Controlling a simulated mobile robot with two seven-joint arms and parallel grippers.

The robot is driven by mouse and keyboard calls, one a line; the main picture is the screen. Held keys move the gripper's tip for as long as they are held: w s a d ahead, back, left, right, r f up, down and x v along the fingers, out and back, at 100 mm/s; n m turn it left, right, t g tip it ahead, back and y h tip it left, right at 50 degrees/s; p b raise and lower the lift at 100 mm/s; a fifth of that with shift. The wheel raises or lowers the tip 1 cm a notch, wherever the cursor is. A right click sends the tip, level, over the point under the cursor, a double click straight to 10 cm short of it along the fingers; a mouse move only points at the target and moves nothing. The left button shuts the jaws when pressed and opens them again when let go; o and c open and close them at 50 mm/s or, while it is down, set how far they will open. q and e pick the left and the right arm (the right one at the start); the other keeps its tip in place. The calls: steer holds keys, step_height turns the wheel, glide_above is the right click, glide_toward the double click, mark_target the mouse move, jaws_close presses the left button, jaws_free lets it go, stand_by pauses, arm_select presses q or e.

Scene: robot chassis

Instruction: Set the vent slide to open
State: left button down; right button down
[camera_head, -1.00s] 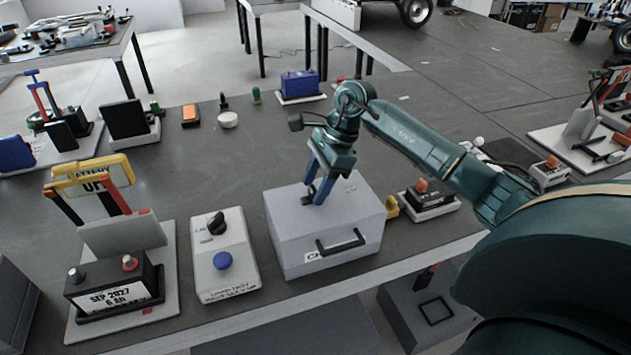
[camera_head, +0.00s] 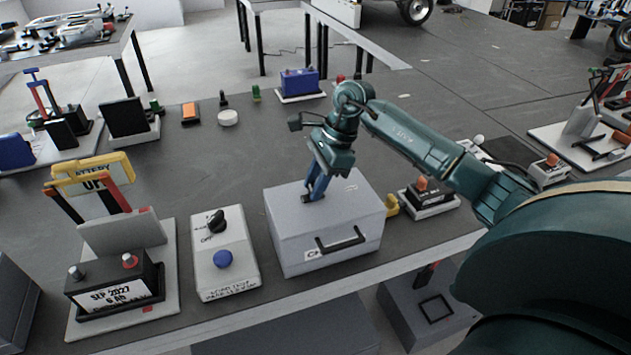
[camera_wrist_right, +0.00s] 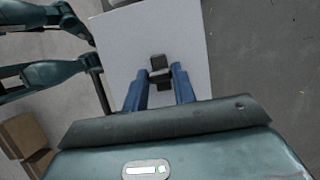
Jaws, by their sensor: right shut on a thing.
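The grey box (camera_head: 285,235) stands on the table with a black handle on its front and a flat top. The vent slide's small dark knob (camera_wrist_right: 160,72) sticks up from this top in the right wrist view. My right gripper (camera_head: 312,195) points down at the box top, with its blue fingers shut on the knob. In the right wrist view the fingers (camera_wrist_right: 159,84) stand on either side of it. In the head view the fingers mostly hide the knob, and I cannot read any slide marking. My left gripper is not in view.
A white switch box (camera_head: 232,277) with a black rotary knob and a blue button stands left of the grey box. A yellow part (camera_head: 392,205) and a black unit with an orange knob (camera_head: 422,185) stand close on its right.

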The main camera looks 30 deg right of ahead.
mark_target(327, 195)
steer(key=d+b, duration=0.1)
steer(key=d, duration=0.2)
steer(key=shift+s+d+f+b, duration=0.15)
steer(key=shift+s+d+b, duration=0.15)
steer(key=shift+s+b, duration=0.1)
steer(key=shift+s+d, duration=0.1)
steer(key=shift+d, duration=0.25)
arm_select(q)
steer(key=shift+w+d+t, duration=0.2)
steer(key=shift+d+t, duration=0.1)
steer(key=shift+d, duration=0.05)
arm_select(e)
steer(key=shift+r, duration=0.2)
steer(key=c, duration=1.1)
jaws_free()
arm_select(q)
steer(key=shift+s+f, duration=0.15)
